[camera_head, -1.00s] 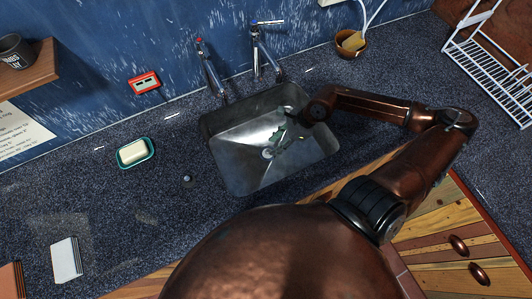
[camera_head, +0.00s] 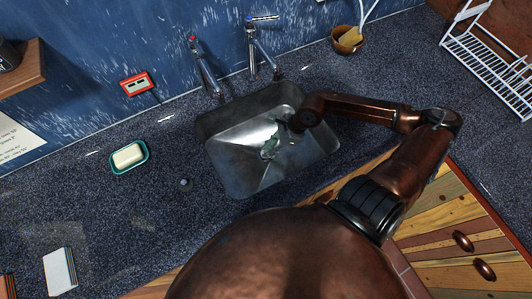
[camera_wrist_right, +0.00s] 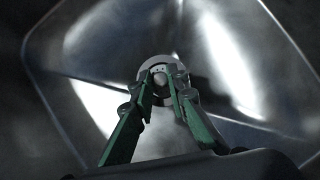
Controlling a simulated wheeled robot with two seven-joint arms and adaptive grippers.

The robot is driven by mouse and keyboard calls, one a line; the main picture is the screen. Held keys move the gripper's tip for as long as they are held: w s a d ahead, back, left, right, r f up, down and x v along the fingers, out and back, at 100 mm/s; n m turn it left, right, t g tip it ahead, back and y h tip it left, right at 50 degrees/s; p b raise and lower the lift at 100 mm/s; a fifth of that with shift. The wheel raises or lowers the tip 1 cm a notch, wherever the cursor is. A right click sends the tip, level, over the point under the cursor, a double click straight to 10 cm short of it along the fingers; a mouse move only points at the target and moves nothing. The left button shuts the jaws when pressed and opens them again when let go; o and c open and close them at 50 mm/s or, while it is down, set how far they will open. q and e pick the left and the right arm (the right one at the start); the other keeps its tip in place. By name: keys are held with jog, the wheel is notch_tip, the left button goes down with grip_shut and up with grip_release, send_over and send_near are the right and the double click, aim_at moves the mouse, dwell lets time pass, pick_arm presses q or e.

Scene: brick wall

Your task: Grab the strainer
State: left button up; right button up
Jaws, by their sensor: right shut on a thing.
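The strainer (camera_wrist_right: 161,84) is a small, pale round piece over the drain at the bottom of the metal sink (camera_head: 240,178). My right gripper (camera_head: 270,148) reaches down into the sink from the right, and its green fingers cover the drain area in the head view. In the wrist view the fingers of the right gripper (camera_wrist_right: 161,78) close on the strainer's middle from both sides. A pale ring shows around the tips. I cannot tell whether the strainer is lifted off the drain. My left gripper is not in view.
Two taps (camera_head: 205,70) (camera_head: 262,50) stand behind the sink. A soap in a green dish (camera_head: 129,157) and a small round dark piece (camera_head: 185,185) lie to its left. A wooden bowl (camera_head: 348,40) and a white dish rack (camera_head: 490,65) stand at the right.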

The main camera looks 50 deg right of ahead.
grip_shut()
